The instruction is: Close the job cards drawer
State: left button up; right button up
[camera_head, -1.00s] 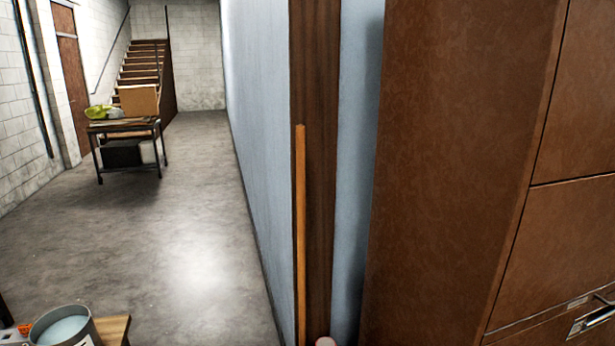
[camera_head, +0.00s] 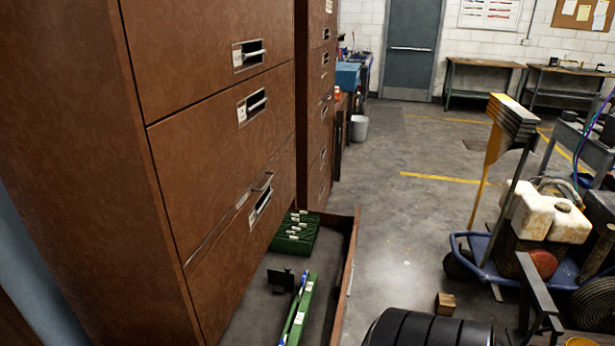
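A tall brown filing cabinet (camera_head: 215,130) fills the left of the head view. Its lowest visible drawer (camera_head: 345,275) stands pulled out to the right, its front panel well away from the cabinet face. Inside it are green hanging folders (camera_head: 295,233) with white tabs, a long green folder strip (camera_head: 298,312) and a small black piece (camera_head: 282,279). The upper drawers look flush, with metal handles and label holders too small to read. I cannot read which drawer is the job cards one. Neither of my grippers shows.
A second brown cabinet (camera_head: 315,100) stands behind. At the right is a blue-based cart (camera_head: 480,262) with white jugs (camera_head: 545,212). A black ribbed object (camera_head: 428,330) and a small wooden block (camera_head: 445,304) sit near the bottom. Bare floor (camera_head: 400,235) lies between drawer and cart.

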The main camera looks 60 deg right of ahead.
aim_at(324, 245)
jog(key=k+l+z, duration=0.1)
jog(key=k+z, duration=0.2)
jog(key=k+l+z, duration=0.15)
jog(key=z, duration=1.5)
